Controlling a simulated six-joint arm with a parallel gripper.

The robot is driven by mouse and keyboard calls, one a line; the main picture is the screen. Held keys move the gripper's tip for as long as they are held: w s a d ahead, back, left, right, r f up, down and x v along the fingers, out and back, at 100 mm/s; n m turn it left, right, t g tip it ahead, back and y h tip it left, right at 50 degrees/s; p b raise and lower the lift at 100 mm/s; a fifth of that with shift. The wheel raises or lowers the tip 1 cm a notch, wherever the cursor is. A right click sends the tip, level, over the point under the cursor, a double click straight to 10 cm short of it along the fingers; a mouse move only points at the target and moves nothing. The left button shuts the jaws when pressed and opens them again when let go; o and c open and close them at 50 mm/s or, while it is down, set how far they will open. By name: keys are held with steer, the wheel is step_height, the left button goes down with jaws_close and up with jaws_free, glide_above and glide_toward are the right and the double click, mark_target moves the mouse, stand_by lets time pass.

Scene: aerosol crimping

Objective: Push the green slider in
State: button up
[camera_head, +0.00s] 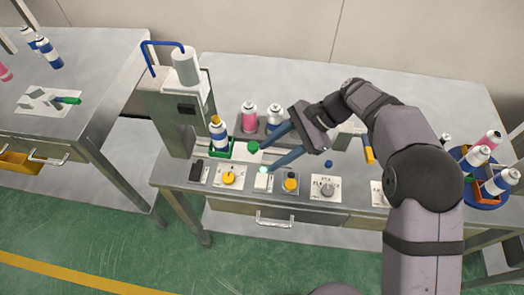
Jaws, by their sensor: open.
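A green knob (253,147) sits at the right end of a pale plate (240,151) on the bench. To its left, a green holder (228,149) surrounds the base of a blue and white can (219,134) with a yellow-orange top, by the crimping machine (180,110). My gripper (264,158) is open, with its two blue fingers pointing left. The upper fingertip is beside the green knob, and I cannot tell whether they touch. The lower fingertip is over the white switch plate (261,182). Nothing shows between the fingers.
A grey rack (240,130) with pink and blue cans stands behind my fingers. Several controls line the front edge, including a yellow knob (228,178) and a yellow button (290,185). A blue round tray (466,192) with cans is at the right.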

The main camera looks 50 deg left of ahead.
mark_target(262, 154)
steer(key=shift+w+f+m+g+y+b, duration=0.2)
steer(key=shift+w+f+m+y+b, duration=0.05)
steer(key=shift+m+y, duration=0.25)
steer(key=shift+w+f+m+g+y+b, duration=0.25)
steer(key=shift+m+y, duration=0.15)
steer(key=shift+m, duration=0.1)
steer(key=w+m+y+b, duration=0.1)
steer(key=w+r+m+y+b, duration=0.1)
steer(key=w+m+y, duration=0.1)
steer(key=shift+m+g, duration=0.25)
steer(key=shift+m, duration=0.05)
steer(key=shift+w+a+r+m+y, duration=0.1)
steer(key=shift+w+r+m+y, duration=0.1)
steer(key=shift+w+m+y, duration=0.3)
steer(key=shift+p+x, duration=0.65)
steer(key=shift+x, duration=3.1)
steer(key=shift+s, duration=0.1)
